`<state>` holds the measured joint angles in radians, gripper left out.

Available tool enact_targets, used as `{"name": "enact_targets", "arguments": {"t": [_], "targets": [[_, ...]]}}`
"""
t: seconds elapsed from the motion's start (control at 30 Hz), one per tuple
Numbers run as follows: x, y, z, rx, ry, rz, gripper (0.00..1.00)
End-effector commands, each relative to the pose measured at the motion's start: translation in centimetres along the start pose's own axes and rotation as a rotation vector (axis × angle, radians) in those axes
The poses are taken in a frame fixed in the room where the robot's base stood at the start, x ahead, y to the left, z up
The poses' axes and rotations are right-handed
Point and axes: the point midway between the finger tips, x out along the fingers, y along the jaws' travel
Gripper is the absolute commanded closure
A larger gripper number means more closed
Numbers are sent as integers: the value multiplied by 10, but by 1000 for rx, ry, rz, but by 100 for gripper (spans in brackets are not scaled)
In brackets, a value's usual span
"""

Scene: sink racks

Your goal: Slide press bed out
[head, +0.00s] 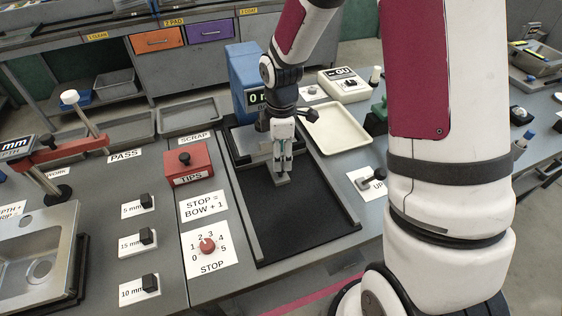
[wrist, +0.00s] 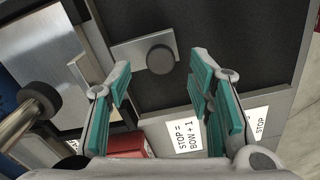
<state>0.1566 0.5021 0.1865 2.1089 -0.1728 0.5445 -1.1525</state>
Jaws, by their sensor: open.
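The press is a blue housing (head: 240,72) with a numeric display, standing behind a black runway with grey side rails. The press bed looks like the silver plate (wrist: 42,65) at the left of the wrist view; it also shows under the press in the head view (head: 243,143). A grey tab (wrist: 128,50) with a dark round knob (wrist: 160,59) sticks out from its front. My gripper (head: 282,170) points down over the tab. In the wrist view its teal-padded fingers (wrist: 160,75) are open, with the knob in line between them. Contact cannot be told.
A red TIPS box (head: 188,166) and a STOP dial (head: 207,244) stand left of the runway. A cream tray (head: 338,128) and a lever (head: 372,180) are to its right. The front of the black runway (head: 300,225) is clear.

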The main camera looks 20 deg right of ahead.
Motion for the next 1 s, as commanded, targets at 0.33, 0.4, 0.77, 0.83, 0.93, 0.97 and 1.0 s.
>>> {"name": "enact_targets", "arguments": {"t": [0.33,0.4,0.77,0.83,0.93,0.97,1.0], "targets": [[35,-1,0,-2,-1,0,53],[36,0,0,-2,-1,0,53],[36,0,0,-1,0,0,82],[36,0,0,-1,0,0,98],[36,0,0,-1,0,0,100],[36,0,0,-1,0,0,100],[36,0,0,-1,0,0,100]]}}
